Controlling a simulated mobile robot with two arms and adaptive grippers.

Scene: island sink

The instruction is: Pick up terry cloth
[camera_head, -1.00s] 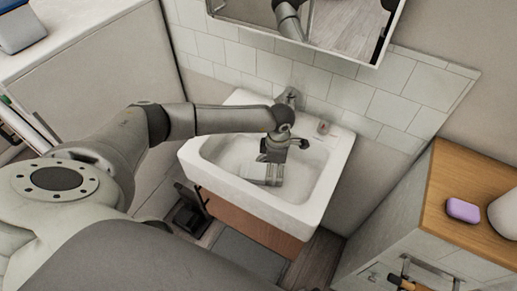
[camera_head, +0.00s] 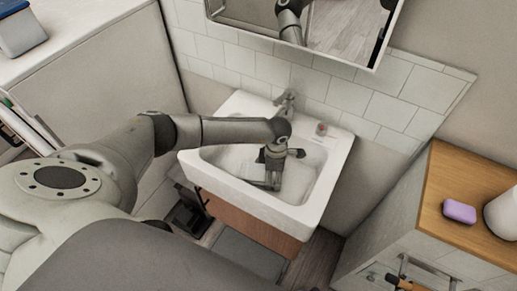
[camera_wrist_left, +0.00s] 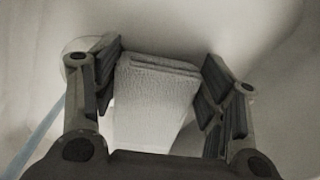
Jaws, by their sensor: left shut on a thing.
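The terry cloth (camera_head: 254,173) is a pale grey folded block low in the white sink basin. In the left wrist view the folded cloth (camera_wrist_left: 155,98) lies between the two dark fingers, with its stacked layers showing at the far end. My left gripper (camera_head: 274,182) reaches down into the basin and is shut on the cloth. In the left wrist view, the left gripper (camera_wrist_left: 162,85) has a finger along each side of it. The head view partly hides the cloth behind the gripper. My right gripper is not in view.
The sink (camera_head: 310,215) has raised rims around the gripper. A faucet (camera_head: 287,101) stands behind it, and a small reddish item (camera_head: 321,129) sits on the back ledge. A mirror cabinet (camera_head: 335,55) hangs above. A purple soap bar (camera_head: 459,211) lies on the wooden counter (camera_head: 447,180) at right.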

